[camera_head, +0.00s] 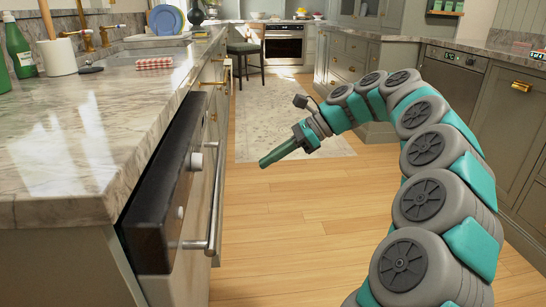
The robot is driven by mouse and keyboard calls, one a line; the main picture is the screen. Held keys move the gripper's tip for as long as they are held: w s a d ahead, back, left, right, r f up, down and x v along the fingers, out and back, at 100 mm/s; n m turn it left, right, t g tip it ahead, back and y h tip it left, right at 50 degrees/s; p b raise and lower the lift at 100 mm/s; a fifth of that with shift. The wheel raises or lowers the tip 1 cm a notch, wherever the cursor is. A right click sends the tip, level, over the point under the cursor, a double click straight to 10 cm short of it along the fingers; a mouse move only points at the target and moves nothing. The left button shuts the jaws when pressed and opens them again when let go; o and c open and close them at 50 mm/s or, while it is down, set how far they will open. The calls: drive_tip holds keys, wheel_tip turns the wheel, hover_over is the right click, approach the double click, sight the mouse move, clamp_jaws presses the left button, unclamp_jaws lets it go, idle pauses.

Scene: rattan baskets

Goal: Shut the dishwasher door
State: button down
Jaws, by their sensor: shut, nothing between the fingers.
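The lower part of the appliance is cut off by the frame.
The marble counter (60,165) holds a sink, a white crock (57,57) and a green bottle (18,47). A steel-fronted appliance (453,78) stands in the right cabinets. A stool (246,58) and a rug (275,105) are farther back. The wooden floor between is clear.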

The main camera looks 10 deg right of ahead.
drive_tip(key=a+r+x, duration=0.1)
drive_tip(key=x, duration=0.8)
drive_tip(key=shift+a+r, duration=0.2)
drive_tip(key=shift+a, duration=0.1)
